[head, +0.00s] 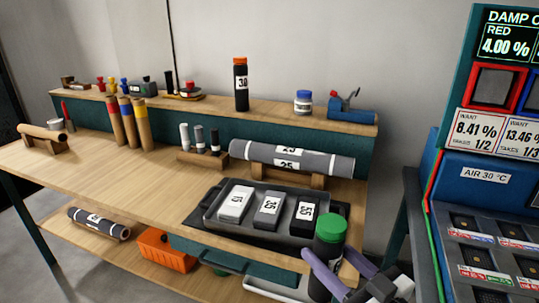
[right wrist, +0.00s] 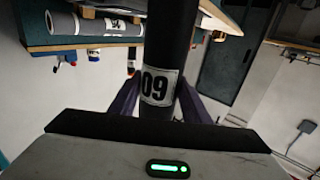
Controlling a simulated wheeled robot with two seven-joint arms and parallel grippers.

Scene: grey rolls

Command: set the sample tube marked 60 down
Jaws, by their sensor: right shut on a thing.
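In the right wrist view the tube (right wrist: 159,88) shows a white label whose digits look like 60 upside down. My right gripper (head: 333,264) has its purple fingers closed around the tube. The fingers (right wrist: 158,100) also show on both sides of it in the right wrist view. The tube's lower end is partly hidden, and I cannot tell whether it touches anything. My left gripper is out of view.
The wooden bench (head: 120,178) has bare top at its left and middle. A tray (head: 213,213) with blocks marked 15, 35 and 55 lies beside the tube. A grey roll (head: 330,164) rests on a cradle behind. An orange-capped tube marked 30 (head: 241,88) stands on the shelf. A blue machine (head: 480,178) stands right.

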